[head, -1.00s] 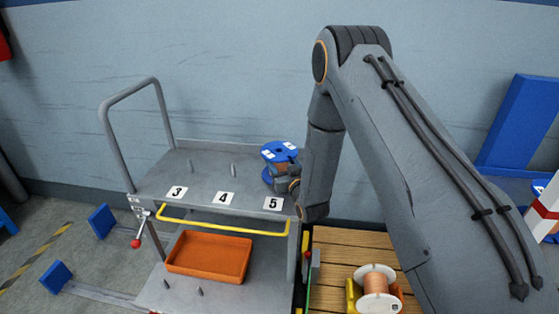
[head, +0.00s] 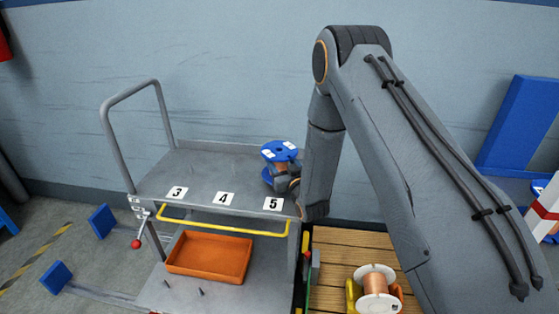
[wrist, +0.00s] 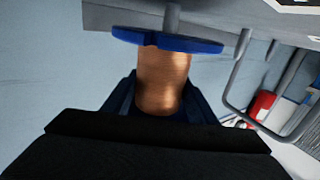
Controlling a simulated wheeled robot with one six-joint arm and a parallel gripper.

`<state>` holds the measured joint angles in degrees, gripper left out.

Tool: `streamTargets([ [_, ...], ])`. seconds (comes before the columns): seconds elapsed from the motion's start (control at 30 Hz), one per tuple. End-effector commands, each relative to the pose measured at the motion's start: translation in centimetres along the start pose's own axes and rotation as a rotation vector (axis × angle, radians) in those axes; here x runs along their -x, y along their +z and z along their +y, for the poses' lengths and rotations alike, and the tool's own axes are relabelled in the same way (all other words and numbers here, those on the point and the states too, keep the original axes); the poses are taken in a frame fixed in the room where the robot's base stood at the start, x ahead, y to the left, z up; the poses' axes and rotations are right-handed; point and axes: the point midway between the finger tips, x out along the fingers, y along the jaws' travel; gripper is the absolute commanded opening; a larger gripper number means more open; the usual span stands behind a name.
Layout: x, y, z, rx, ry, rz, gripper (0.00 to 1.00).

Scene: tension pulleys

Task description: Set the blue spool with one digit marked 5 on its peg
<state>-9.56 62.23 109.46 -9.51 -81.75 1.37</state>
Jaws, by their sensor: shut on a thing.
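The blue spool (head: 280,152) has blue flanges with white labels and a copper winding. In the head view it is upright above the cart's top deck, behind the number 5 label (head: 273,204). My gripper (head: 284,180) is shut around its winding from the right. In the wrist view the copper winding (wrist: 163,80) sits between the dark fingers. One blue flange (wrist: 168,41) faces the grey deck, with a gap between them. A grey peg (wrist: 173,17) spans that gap and meets the flange; I cannot tell whether it enters the bore. The spool's digits are too small to read.
The cart's top deck (head: 200,178) carries labels 3 (head: 177,192) and 4 (head: 224,199). An orange tray (head: 209,256) sits on the lower shelf. A white-flanged copper spool (head: 376,290) lies on wooden planks at lower right. A yellow handle (head: 224,228) crosses the cart's front.

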Motion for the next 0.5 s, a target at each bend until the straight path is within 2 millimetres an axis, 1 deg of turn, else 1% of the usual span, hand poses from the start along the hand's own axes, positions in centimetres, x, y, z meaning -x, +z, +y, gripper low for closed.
streamTargets([
  [0.27, -0.04, -0.11, 0.03, 0.000, 0.000, 0.003, 0.12],
  [0.5, -0.04, 0.37, 0.02, 0.000, 0.000, 0.002, 0.12],
])
